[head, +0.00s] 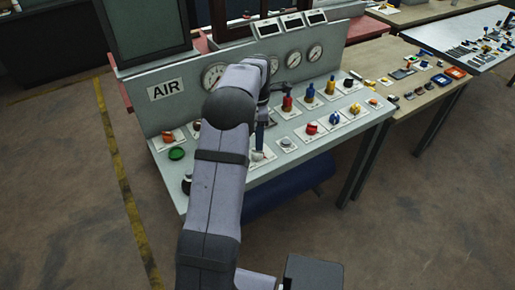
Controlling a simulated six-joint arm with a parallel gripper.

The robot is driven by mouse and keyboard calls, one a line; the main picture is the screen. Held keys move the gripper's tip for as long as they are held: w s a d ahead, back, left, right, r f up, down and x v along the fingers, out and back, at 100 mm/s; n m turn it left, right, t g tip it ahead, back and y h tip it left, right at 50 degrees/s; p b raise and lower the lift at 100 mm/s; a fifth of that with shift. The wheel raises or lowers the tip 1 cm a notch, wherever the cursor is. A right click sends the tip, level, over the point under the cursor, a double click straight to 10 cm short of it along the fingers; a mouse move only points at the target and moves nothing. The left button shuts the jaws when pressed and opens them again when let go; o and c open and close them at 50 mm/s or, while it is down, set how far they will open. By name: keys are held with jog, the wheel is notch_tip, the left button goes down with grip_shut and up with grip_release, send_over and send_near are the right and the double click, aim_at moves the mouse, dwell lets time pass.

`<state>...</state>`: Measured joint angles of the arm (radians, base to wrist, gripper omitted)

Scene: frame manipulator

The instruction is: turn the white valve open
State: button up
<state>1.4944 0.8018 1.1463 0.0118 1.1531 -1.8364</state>
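The control panel (210,165) is a light grey sloped console with several valves, knobs and buttons on white plates. A pale, whitish knob (257,156) sits near the panel's front edge, just right of my forearm. Another small pale knob (286,142) sits on a plate to its right. I cannot tell which of them is the white valve. My arm reaches over the panel, and my gripper (264,115) is near the panel's middle, pointing down, above and behind the first pale knob. Its fingers are small and partly hidden by my arm, so their opening and any contact are unclear.
Red, yellow and blue valves (310,92) stand close together to the right of my gripper. A green button (177,154) is at the left. Gauges (315,53) line the upright back panel, beside an AIR label (166,89). A wooden table (400,75) adjoins at right.

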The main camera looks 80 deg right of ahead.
aim_at(258, 153)
jog(key=shift+w+d+f+p, duration=0.1)
jog(key=shift+f+p, duration=1.3)
jog(key=shift+f, duration=2.25)
jog(key=c, duration=1.1)
